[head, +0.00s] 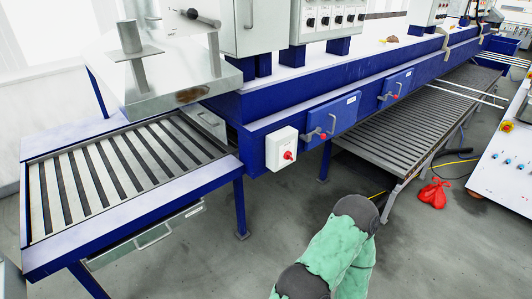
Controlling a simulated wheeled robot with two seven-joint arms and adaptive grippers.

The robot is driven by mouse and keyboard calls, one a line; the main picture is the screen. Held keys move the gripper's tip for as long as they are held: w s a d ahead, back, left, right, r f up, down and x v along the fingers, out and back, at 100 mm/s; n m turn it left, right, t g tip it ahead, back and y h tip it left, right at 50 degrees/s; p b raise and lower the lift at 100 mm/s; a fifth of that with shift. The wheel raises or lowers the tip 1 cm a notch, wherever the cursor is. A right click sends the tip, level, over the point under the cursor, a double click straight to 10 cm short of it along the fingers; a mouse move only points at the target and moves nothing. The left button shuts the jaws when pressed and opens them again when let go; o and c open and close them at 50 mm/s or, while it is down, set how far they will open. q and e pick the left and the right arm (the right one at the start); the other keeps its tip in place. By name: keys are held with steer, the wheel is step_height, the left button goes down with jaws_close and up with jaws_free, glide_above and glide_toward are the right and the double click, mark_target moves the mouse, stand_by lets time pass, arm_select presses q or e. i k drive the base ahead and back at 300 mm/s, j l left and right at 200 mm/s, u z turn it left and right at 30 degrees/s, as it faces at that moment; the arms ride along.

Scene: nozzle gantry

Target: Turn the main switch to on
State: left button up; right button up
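A white switch box (275,143) with a red knob (288,155) is fixed to the front of the blue gantry frame, near the middle of the head view. The knob's on or off marking is too small to read. No label shows whether this is the main switch. Part of my green and dark arm (335,250) shows at the bottom, right of centre, below and apart from the box. Neither gripper is in view.
Blue panels with handles and red knobs (333,122) (396,90) sit right of the box. A slatted conveyor bed (33,200) stands left, and another (440,110) right. A red bag-like object (433,194) lies on the grey floor. Floor before the box looks clear.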

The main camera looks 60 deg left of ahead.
mark_target(287, 155)
steer(key=u, duration=0.5)
steer(key=i+l+u, duration=0.1)
steer(key=u, duration=0.4)
steer(key=l+u, duration=0.2)
steer(key=u, duration=0.3)
steer(key=l+u, duration=0.1)
steer(key=u, duration=0.4)
steer(key=l+u, duration=0.25)
steer(key=k+l, duration=0.05)
